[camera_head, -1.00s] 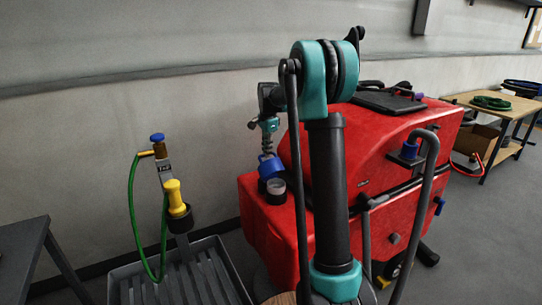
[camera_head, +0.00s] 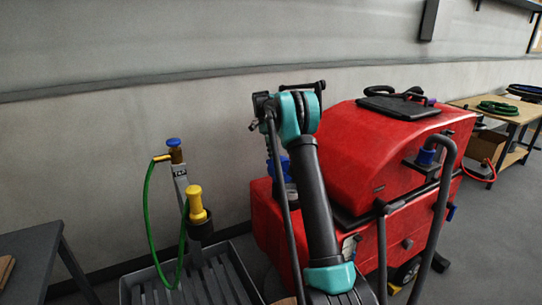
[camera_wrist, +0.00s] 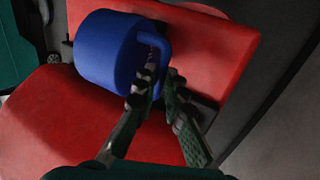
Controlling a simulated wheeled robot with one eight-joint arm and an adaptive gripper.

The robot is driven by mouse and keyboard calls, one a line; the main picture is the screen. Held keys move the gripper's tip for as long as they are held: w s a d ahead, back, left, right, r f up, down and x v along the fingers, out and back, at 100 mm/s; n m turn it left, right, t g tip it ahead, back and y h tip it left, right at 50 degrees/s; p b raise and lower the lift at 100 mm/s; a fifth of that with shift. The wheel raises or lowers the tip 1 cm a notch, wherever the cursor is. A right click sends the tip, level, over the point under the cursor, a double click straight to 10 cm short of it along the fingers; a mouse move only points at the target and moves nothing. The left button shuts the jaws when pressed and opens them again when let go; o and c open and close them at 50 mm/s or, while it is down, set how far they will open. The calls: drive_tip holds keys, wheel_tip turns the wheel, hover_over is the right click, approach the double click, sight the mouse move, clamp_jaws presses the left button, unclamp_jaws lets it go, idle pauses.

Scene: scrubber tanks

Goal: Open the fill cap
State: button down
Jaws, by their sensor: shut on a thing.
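The red scrubber tank (camera_head: 400,145) stands right of the middle in the head view. The blue fill cap (camera_head: 283,166) shows partly behind my arm, above a dark filler neck (camera_head: 291,190) on the tank's lower left part. In the wrist view the blue cap (camera_wrist: 103,52) is large, with a loop handle on its right side, over the red tank surface. My gripper (camera_wrist: 163,80) is shut on the cap at its handle; the fingertips partly cover the grip. In the head view my arm hides the gripper. The cap's underside is hidden.
A second blue cap (camera_head: 426,157) sits on the tank's right side, near a grey curved handle (camera_head: 447,180).

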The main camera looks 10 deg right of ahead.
drive_tip(key=shift+w, duration=0.2)
idle(0.3)
drive_tip(key=c, duration=1.6)
unclamp_jaws()
drive_tip(key=shift+v, duration=5.9)
drive_tip(key=shift+w, duration=0.1)
